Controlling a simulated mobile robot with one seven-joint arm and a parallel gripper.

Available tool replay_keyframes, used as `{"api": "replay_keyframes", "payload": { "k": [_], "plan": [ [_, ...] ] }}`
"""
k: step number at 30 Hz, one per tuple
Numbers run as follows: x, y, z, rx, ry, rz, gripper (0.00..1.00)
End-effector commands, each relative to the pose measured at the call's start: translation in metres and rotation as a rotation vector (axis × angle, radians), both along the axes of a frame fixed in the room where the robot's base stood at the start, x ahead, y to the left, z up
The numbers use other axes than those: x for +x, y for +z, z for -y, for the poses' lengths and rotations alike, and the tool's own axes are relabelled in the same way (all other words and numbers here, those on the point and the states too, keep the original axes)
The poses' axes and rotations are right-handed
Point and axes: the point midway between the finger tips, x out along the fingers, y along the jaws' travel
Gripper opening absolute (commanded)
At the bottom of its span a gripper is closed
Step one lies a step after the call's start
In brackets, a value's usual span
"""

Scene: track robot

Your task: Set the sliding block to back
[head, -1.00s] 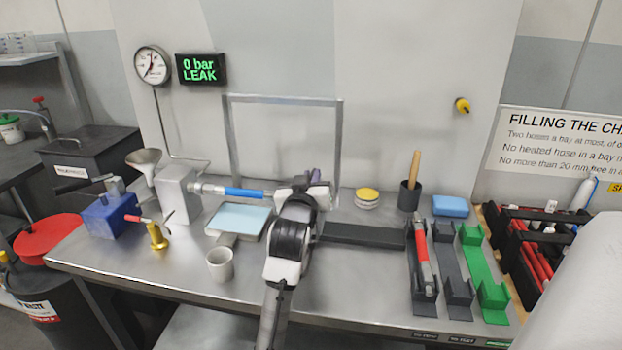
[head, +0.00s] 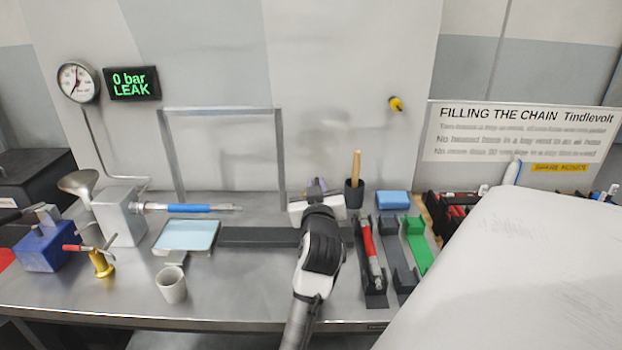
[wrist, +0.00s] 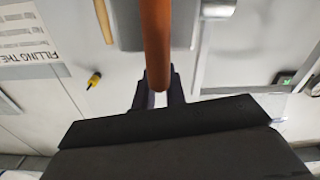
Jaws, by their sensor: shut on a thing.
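I cannot pick out the sliding block for sure. In the wrist view, which is upside down, my gripper (wrist: 158,100) is shut on an orange-brown rod (wrist: 156,40). The rod runs from the fingers to the picture's top edge. What its far end joins is out of view.
Right are a black holder (head: 354,196) with a wooden stick, and a red-handled tool (head: 370,250) in a cradle. A metal frame (head: 280,150) stands behind. The front bench is partly clear.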

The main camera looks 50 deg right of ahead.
Motion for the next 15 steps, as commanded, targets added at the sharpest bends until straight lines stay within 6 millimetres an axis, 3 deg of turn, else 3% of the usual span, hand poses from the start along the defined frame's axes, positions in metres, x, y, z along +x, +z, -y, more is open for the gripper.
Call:
{"api": "replay_keyframes", "payload": {
  "k": [1,2,6,15],
  "plan": [
    [-0.0051,0.0003,0.0034,-0.002,-0.012,0.001,0.0],
    [-0.0053,0.0002,0.0035,-0.003,-0.013,0.001,0.15],
    [-0.005,0.0001,0.0033,-0.001,-0.013,0.001,0.33],
    [-0.0041,-0.0004,0.001,-0.001,-0.009,0.001,0.33]
  ]
}}
